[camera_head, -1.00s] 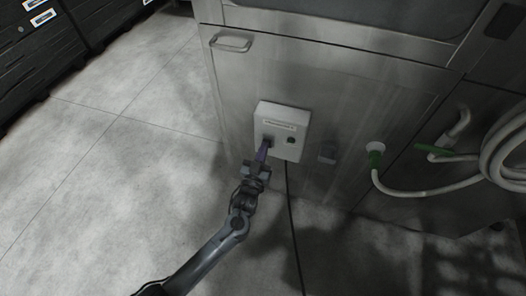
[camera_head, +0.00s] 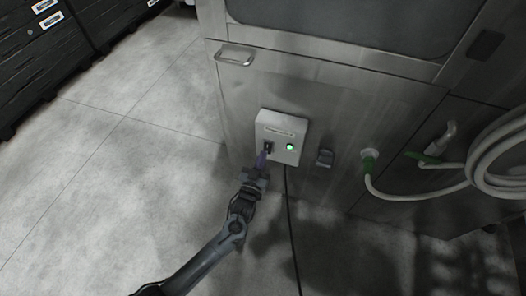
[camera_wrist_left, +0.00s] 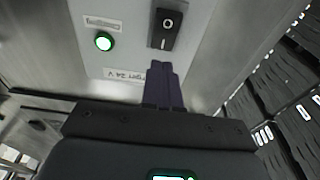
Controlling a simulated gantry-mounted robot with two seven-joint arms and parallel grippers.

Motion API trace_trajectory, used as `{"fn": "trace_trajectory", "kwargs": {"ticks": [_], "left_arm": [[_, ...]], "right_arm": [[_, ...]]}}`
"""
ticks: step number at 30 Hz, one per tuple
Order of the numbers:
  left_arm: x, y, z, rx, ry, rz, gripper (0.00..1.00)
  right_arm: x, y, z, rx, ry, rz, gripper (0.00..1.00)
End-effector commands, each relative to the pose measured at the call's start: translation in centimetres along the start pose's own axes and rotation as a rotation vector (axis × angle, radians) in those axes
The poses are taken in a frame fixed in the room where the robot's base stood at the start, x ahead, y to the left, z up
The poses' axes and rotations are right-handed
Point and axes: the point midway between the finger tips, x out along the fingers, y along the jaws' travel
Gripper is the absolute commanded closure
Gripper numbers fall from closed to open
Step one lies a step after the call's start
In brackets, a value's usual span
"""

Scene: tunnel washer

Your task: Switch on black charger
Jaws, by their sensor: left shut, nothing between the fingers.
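The charger is a white box (camera_head: 281,134) on the steel front of the machine, with a label along its top. It carries a black rocker switch (camera_head: 267,147) and a round light (camera_head: 290,147) that glows green. In the left wrist view the switch (camera_wrist_left: 165,29) bears the marks O and I, and the green light (camera_wrist_left: 104,41) sits beside it under a "Charging" label. My left gripper (camera_head: 261,158) is shut and empty, its purple fingertips just below the switch. In the wrist view a gap shows between the fingertips (camera_wrist_left: 161,68) and the switch. My right gripper is not in view.
A black cable (camera_head: 290,215) hangs from the box to the floor. A door handle (camera_head: 235,56) is above. Black crates (camera_head: 35,50) stand far left; the floor between is clear.

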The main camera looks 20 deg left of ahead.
Motion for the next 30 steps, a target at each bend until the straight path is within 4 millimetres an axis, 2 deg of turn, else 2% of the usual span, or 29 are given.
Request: {"fn": "trace_trajectory", "kwargs": {"ticks": [1,9,15,21,30], "left_arm": [[-0.7,0.2,-1.0,-0.001,-0.003,0.002,1.0],[-5.9,0.1,-2.5,0.0,-0.002,0.002,1.0],[-8.5,0.1,-3.4,0.0,-0.001,0.002,1.0],[-9.7,0.1,-3.7,0.0,0.001,0.002,1.0],[-9.8,0.1,-3.7,0.0,0.001,0.002,1.0]], "right_arm": [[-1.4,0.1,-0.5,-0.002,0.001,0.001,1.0],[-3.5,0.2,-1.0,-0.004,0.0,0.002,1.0],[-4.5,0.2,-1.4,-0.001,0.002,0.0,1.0],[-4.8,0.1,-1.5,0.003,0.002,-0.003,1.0],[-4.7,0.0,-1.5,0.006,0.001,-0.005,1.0]]}}
